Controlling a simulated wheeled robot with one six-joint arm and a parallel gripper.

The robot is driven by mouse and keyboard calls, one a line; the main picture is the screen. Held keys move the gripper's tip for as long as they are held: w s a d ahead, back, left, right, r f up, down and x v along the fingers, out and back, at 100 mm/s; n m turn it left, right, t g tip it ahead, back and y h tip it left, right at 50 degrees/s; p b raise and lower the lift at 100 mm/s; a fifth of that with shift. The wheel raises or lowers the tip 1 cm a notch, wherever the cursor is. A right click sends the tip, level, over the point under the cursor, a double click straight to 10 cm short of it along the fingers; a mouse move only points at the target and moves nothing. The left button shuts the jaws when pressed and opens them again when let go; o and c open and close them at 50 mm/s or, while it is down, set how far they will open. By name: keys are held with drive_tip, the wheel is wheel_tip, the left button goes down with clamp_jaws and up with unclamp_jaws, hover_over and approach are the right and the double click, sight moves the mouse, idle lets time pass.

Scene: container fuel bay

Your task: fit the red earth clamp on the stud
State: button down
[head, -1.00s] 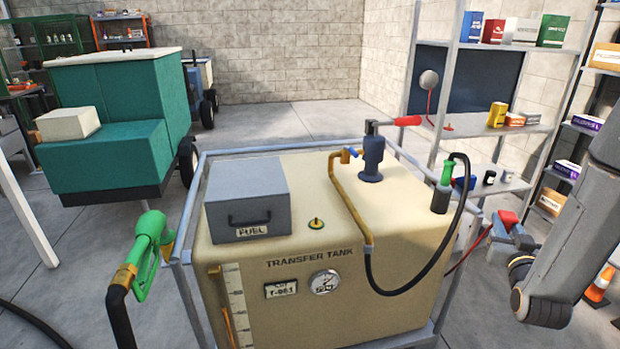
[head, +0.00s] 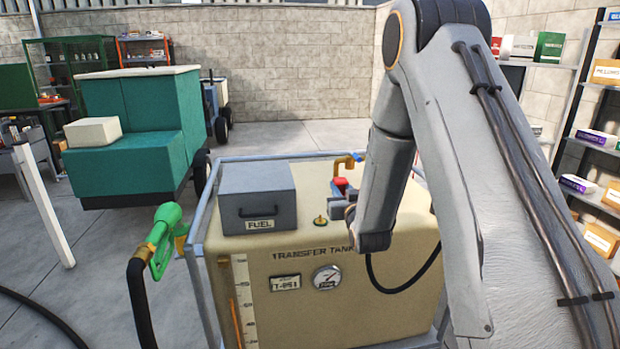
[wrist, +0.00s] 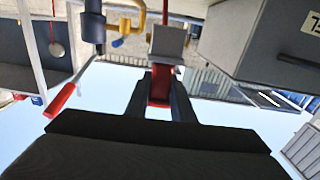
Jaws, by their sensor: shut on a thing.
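My gripper (head: 341,199) is shut on the red earth clamp (head: 340,184) above the transfer tank's top. In the wrist view the clamp's red body (wrist: 160,85) sits between the two dark fingers (wrist: 160,100), with a grey block (wrist: 167,42) beyond the fingertips. The stud (head: 320,220) is a small brass post on the tank top, right of the grey fuel box. The gripper and clamp are just right of it and apart from it in the head view. I cannot make out the stud in the wrist view.
The grey fuel box (head: 257,196) stands left of the stud. The yellow pipe (head: 345,161) rises behind the clamp. The pump (wrist: 93,25) and its red handle (wrist: 60,100) show in the wrist view. My arm hides the tank's right side. A green nozzle (head: 165,225) hangs left.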

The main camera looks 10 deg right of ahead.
drive_tip(key=w+a+r+b, duration=0.3)
drive_tip(key=w+a, duration=0.1)
drive_tip(key=w, duration=0.4)
drive_tip(key=shift+s+a+f+b, duration=0.15)
drive_tip(key=shift+f+b, duration=0.8)
drive_tip(key=shift+f, duration=0.8)
drive_tip(key=shift+s+f+b, duration=0.1)
drive_tip(key=shift+f+b, duration=0.8)
drive_tip(key=shift+f, duration=0.95)
drive_tip(key=shift+s, duration=0.15)
drive_tip(key=shift+f+b, duration=0.3)
drive_tip(key=shift+f, duration=0.05)
drive_tip(key=shift+f, duration=0.35)
drive_tip(key=shift+f+b, duration=0.9)
drive_tip(key=shift+f, duration=0.1)
drive_tip(key=c, duration=1.4)
unclamp_jaws()
drive_tip(key=shift+c, duration=0.2)
